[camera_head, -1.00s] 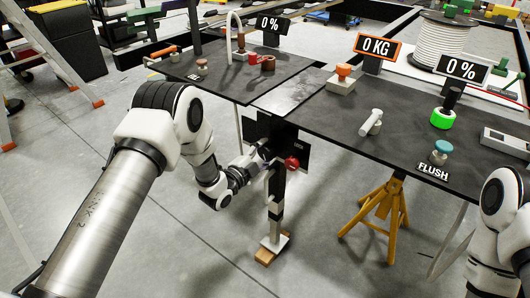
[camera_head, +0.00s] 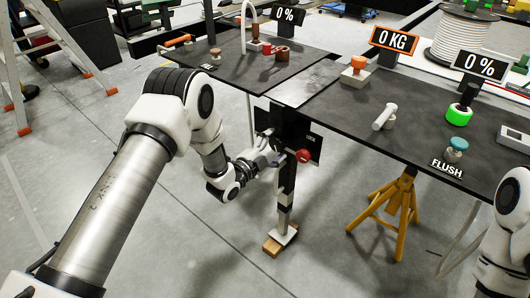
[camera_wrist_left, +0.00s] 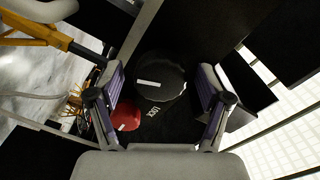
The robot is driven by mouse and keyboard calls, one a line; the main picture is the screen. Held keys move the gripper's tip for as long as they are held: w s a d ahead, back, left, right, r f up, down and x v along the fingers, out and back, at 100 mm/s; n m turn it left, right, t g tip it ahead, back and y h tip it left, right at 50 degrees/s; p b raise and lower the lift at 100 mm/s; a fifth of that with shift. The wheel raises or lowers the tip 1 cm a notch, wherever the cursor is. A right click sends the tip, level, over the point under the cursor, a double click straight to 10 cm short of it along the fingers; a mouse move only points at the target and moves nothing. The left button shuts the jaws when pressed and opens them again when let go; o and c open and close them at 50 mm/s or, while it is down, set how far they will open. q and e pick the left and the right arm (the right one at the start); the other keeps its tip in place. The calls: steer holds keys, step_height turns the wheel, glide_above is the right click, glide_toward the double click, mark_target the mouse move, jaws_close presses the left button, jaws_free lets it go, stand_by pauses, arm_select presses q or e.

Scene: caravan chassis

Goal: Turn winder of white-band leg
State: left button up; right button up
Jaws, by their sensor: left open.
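The white-band leg (camera_head: 287,190) is a dark post with a white band, standing upright under the platform edge on a wooden block. In the left wrist view, a round black knob with a white mark (camera_wrist_left: 162,75), apparently the winder, sits on the dark panel. My left gripper (camera_head: 277,151) is open at the leg's upper part. In the left wrist view its two fingers (camera_wrist_left: 161,82) stand on either side of the knob, with gaps visible; contact cannot be told. A red lock knob (camera_head: 303,155) is beside it, near the left finger in the wrist view (camera_wrist_left: 126,117). My right gripper is out of view.
The dark chassis platform (camera_head: 340,110) overhangs the leg. A yellow trestle (camera_head: 400,205) stands to the right. A white hose (camera_head: 250,115) hangs behind the gripper. The grey floor (camera_head: 190,250) left of the leg is clear.

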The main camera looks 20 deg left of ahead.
arm_select(q)
steer(key=v, duration=1.1)
steer(key=s+d+f+n+g+y, duration=0.3)
steer(key=s+f+g, duration=0.4)
steer(key=s+f, duration=0.65)
steer(key=s+a+f+n+g+y, duration=0.2)
steer(key=s+f+n+g, duration=0.3)
steer(key=s, duration=0.5)
steer(key=s+a+f+n+g+y, duration=0.1)
steer(key=s+f+n+g, duration=0.2)
steer(key=s+n+g, duration=0.55)
step_height(320, 180, up, 23)
steer(key=s+t+p, duration=0.2)
steer(key=t+p, duration=0.1)
steer(key=p, duration=2)
